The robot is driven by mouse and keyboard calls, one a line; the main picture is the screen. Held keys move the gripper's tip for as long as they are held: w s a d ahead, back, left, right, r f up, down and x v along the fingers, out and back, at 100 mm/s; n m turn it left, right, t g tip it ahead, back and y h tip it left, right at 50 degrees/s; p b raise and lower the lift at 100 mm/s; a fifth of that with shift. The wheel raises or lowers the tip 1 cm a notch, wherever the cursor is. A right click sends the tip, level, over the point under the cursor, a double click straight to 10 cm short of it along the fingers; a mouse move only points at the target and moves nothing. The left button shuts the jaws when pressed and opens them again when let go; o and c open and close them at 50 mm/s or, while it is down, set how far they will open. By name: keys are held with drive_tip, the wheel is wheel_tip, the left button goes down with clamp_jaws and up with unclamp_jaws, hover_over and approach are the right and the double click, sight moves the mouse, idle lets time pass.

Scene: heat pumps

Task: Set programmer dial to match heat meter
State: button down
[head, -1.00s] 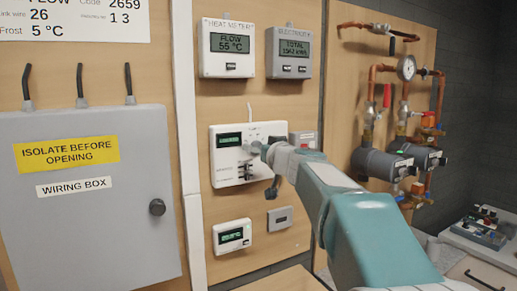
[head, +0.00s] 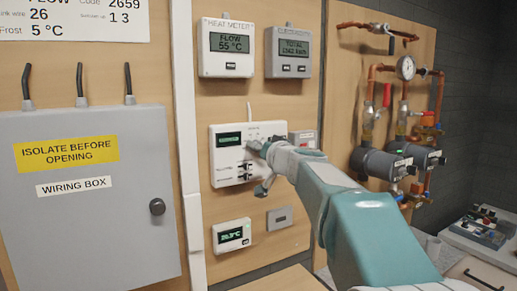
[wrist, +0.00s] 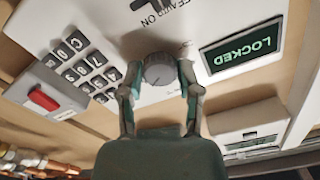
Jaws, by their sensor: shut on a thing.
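The white programmer (head: 222,171) hangs on the wooden panel, partly hidden by my arm. In the wrist view, turned upside down, its green display (wrist: 242,54) reads LOCKED. Its round grey dial (wrist: 159,74) sits between the two fingers of my gripper (wrist: 158,88), which is shut on it. The dial's pointer setting is too small to read. In the head view my gripper (head: 260,168) is at the programmer's right side and hides the dial. The heat meter (head: 226,68), above the programmer, reads FLOW 55 °C.
The electricity meter (head: 288,68) is right of the heat meter. A small thermostat (head: 231,235) is below. The wiring box (head: 85,230) stands left, and pumps and copper pipes (head: 383,160) are right.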

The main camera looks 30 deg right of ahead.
drive_tip(key=shift+c, duration=1.5)
unclamp_jaws()
drive_tip(key=s, duration=1.2)
drive_tip(key=shift+d, duration=0.2)
